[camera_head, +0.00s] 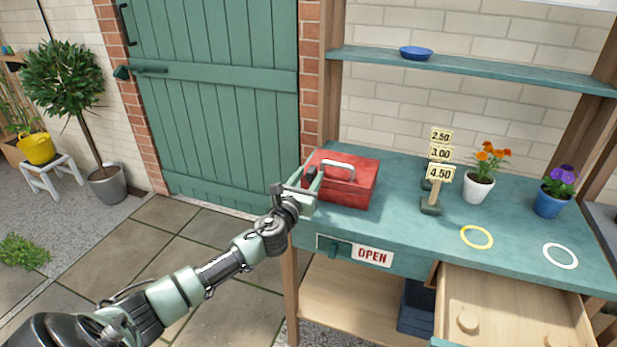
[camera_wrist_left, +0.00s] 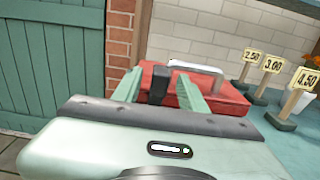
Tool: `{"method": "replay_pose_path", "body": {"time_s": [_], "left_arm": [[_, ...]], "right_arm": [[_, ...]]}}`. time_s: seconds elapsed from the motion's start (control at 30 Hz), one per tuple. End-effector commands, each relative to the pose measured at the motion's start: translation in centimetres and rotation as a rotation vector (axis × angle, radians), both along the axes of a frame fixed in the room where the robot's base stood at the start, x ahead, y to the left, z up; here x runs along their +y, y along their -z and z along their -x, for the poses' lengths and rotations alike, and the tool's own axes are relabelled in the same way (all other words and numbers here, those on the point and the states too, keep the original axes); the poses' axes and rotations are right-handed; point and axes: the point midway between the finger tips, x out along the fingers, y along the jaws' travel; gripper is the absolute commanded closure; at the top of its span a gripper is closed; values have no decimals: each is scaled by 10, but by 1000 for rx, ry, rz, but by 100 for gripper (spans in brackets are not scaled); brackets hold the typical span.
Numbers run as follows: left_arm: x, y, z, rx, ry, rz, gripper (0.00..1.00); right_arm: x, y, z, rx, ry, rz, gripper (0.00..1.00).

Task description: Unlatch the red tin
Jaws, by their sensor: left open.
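The red tin (camera_head: 352,190) stands on the left end of the teal bench top, with a pale metal handle (camera_head: 338,166) on its lid. It looks closed. My left gripper (camera_head: 311,178) is at the tin's left front side, its fingers open. In the left wrist view the two green fingers (camera_wrist_left: 165,92) reach toward the tin (camera_wrist_left: 222,98), one on each side of a dark latch (camera_wrist_left: 159,84). Whether they touch the latch I cannot tell. My right gripper is in neither view.
Price signs (camera_head: 440,173), a white pot with orange flowers (camera_head: 478,187) and a blue pot with purple flowers (camera_head: 549,201) stand right of the tin. A yellow ring (camera_head: 476,246) and a white ring (camera_head: 577,262) lie nearer the front. An open drawer (camera_head: 500,300) juts out below.

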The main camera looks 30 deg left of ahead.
Motion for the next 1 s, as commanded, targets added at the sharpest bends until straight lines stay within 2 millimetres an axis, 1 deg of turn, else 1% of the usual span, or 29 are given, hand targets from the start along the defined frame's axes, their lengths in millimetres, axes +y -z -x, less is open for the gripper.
{"method": "replay_pose_path", "body": {"time_s": [0.27, 0.3, 0.37, 0.4, 0.43, 1.0], "left_arm": [[0, 0, -2, 1, 0, 0, 58], [0, 0, -2, 1, 0, 0, 64], [0, 0, -2, 1, 0, 1, 80], [0, 0, -2, 1, 0, 1, 92], [0, 0, -2, 1, 0, 1, 100], [0, 0, -2, 1, 0, 1, 100]], "right_arm": [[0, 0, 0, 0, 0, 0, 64], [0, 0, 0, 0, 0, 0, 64], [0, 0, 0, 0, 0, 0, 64], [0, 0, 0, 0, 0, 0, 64], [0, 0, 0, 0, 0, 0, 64], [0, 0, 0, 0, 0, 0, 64]]}}
